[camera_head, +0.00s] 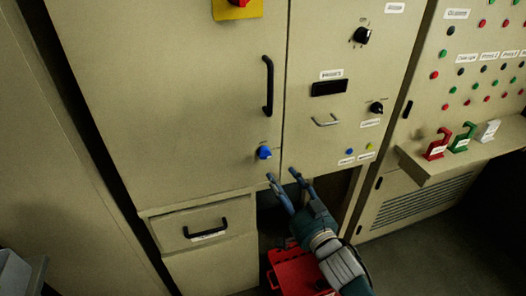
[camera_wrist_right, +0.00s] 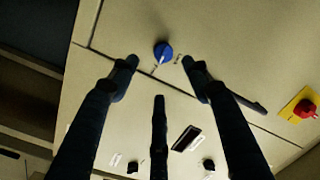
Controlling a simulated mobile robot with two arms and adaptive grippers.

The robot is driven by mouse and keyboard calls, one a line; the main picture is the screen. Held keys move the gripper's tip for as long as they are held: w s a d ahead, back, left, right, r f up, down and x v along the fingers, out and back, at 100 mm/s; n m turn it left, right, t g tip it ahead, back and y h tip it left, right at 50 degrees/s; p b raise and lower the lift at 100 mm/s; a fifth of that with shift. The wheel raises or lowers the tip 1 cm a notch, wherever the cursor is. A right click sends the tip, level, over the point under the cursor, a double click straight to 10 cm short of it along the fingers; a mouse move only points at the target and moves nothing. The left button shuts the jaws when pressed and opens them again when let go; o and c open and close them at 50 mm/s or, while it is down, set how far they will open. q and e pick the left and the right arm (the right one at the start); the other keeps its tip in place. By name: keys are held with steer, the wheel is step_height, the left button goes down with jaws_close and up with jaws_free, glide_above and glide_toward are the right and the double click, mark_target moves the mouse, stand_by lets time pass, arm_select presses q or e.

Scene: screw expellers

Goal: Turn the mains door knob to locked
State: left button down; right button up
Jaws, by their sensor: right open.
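The blue door knob (camera_head: 264,152) sits low on the right side of the large beige cabinet door (camera_head: 170,100), below a black vertical handle (camera_head: 268,86). My right gripper (camera_head: 283,175) is open and empty, just below and to the right of the knob in the head view. In the right wrist view the blue knob (camera_wrist_right: 163,52) lies ahead between the spread fingertips (camera_wrist_right: 162,62), apart from them. The knob has a pale pointer line, with small marks beside it too small to read. My left gripper is not in view.
A drawer (camera_head: 210,230) with a black handle is below the door. A red toolbox (camera_head: 295,270) stands on the floor beneath my right arm. A panel with black knobs (camera_head: 362,35) is to the right. Red and green padlock-like items (camera_head: 437,144) stand on a ledge.

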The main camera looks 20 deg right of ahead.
mark_target(266, 158)
steer(key=w, duration=0.3)
steer(key=w+a+p, duration=0.1)
steer(key=w, duration=0.5)
steer(key=shift+a+r+p, duration=0.15)
steer(key=shift+r+p, duration=0.1)
steer(key=shift+p, duration=0.1)
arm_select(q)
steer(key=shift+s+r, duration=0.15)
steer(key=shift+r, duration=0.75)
arm_select(e)
steer(key=shift+w+a, duration=0.1)
steer(key=shift+w, duration=0.5)
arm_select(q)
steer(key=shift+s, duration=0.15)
arm_select(e)
jaws_close()
